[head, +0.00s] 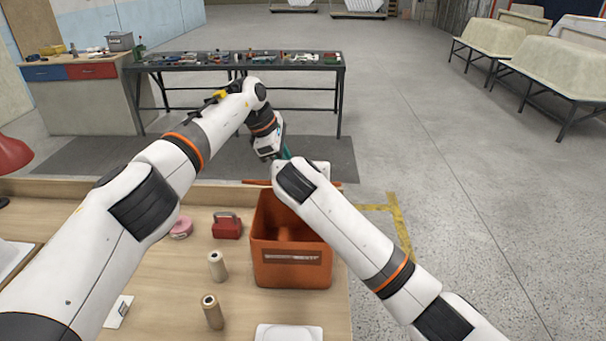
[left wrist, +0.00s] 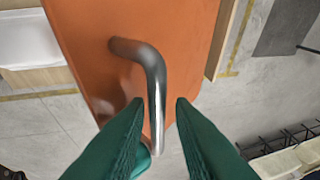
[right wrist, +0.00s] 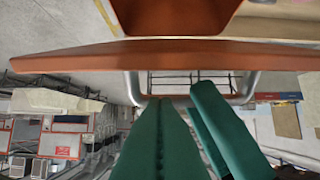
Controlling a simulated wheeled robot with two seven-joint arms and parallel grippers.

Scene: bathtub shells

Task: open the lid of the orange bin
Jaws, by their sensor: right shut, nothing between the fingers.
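The orange bin (head: 290,262) stands on the wooden table in the head view, its inside visible from above. Its orange lid shows as a thin strip (head: 257,182) behind the bin, largely hidden by my arms. In the left wrist view the lid's flat face (left wrist: 100,40) carries a bent metal handle (left wrist: 155,85). My left gripper (left wrist: 160,102) has its green fingers apart, with the handle between them. In the right wrist view the lid (right wrist: 180,56) is edge-on. My right gripper (right wrist: 163,102) is shut and empty beside the handle (right wrist: 247,88); contact is unclear.
A red box (head: 227,225), a pink roll (head: 181,228) and two tan cylinders (head: 217,266) stand left of the bin. A white tray (head: 288,333) lies in front. A dark workbench (head: 245,67) with tools stands beyond.

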